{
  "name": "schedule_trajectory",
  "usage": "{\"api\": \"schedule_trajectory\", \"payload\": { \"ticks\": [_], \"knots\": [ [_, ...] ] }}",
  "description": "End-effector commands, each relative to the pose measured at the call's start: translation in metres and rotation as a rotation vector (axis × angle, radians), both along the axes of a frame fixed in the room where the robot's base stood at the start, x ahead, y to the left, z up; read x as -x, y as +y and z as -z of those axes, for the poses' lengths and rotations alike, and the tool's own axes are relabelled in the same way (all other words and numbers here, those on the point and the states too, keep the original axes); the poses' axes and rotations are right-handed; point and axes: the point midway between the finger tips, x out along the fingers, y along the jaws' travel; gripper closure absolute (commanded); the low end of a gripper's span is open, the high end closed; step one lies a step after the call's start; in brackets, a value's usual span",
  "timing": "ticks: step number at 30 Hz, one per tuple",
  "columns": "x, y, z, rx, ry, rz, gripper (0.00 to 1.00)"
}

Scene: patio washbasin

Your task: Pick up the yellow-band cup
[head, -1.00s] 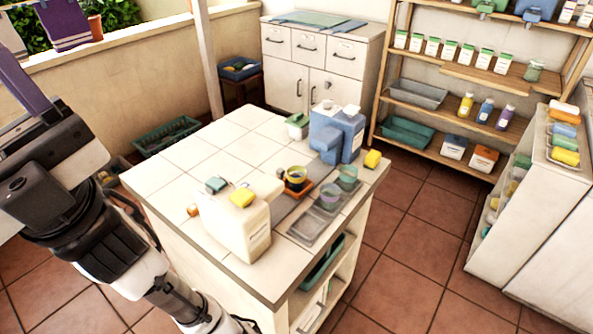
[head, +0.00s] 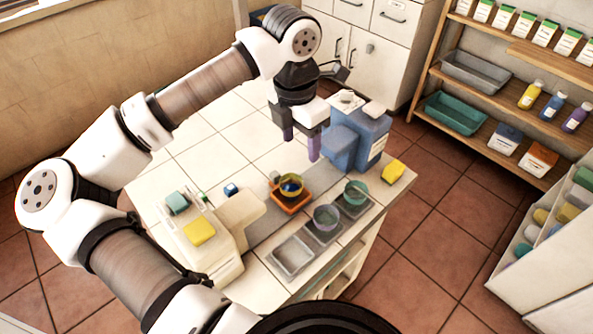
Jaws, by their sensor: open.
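The yellow-band cup (head: 291,186) shows a yellow band around a dark bluish inside. It sits on an orange square base (head: 289,203) in the middle of the tiled counter. My gripper (head: 300,148) is open and empty, with its purple fingers pointing down. It hangs above the counter, behind the cup in the picture and apart from it, close to the blue machine (head: 357,138).
A cream dispenser (head: 212,238) with a yellow sponge stands front left. The counter's back left is mostly clear.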

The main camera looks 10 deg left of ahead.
Motion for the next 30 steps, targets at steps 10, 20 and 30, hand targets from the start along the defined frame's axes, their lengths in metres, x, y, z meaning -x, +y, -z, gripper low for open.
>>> {"api": "schedule_trajectory", "payload": {
  "ticks": [10, 20, 30],
  "knots": [
    [0.004, 0.017, 0.054, -0.061, 0.037, -0.031, 0.43],
    [0.003, 0.017, 0.092, -0.060, 0.033, -0.030, 0.43],
    [0.003, 0.020, 0.131, -0.057, 0.035, -0.031, 0.43]
  ]
}}
